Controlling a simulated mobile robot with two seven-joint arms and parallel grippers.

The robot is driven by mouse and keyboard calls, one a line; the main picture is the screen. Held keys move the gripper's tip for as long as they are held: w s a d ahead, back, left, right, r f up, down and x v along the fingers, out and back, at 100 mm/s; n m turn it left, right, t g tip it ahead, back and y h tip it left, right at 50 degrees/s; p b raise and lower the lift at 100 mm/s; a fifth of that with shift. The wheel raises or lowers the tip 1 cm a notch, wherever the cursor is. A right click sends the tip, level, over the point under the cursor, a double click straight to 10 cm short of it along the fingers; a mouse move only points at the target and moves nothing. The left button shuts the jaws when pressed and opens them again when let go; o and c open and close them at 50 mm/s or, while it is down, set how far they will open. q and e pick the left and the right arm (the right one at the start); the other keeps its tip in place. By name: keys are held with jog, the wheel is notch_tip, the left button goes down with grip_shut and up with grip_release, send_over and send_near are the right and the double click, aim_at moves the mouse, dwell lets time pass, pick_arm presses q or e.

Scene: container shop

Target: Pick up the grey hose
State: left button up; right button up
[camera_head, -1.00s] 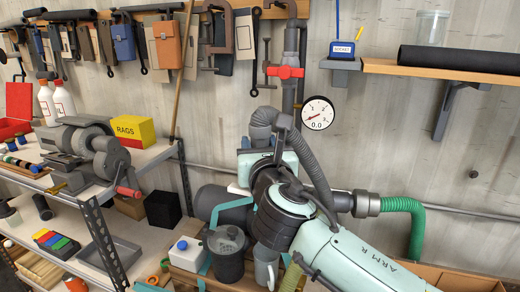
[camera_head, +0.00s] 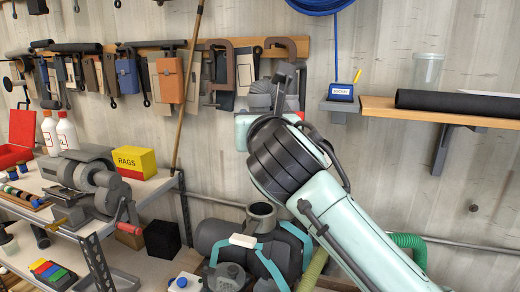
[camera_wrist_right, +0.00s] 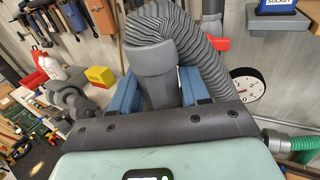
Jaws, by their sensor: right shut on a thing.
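The grey hose (camera_wrist_right: 205,52) is ribbed, with a smooth grey cuff (camera_wrist_right: 155,62) at its end. In the right wrist view my right gripper (camera_wrist_right: 162,88) has its blue fingers on both sides of the cuff and is shut on it. The hose arches up from the cuff and bends down to the right. In the head view a short part of the hose (camera_head: 262,94) shows behind my raised right wrist, and most of it is hidden. My left gripper is not in view.
A grey machine with an open round port (camera_head: 262,211) stands below my right arm. A green hose (camera_head: 409,245) is partly behind the arm. A shelf (camera_head: 440,109) is at right, a loaded workbench (camera_head: 150,186) at left. Tools hang on the wall behind.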

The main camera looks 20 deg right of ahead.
aim_at(262, 94)
jog(key=r, duration=0.1)
jog(key=s+r, duration=0.2)
jog(key=shift+a+r, duration=0.1)
jog(key=shift+r, duration=0.3)
jog(key=shift+w+r, duration=0.5)
jog(key=shift+w, duration=0.05)
jog(key=shift+s+r, duration=0.2)
jog(key=shift+s, duration=0.15)
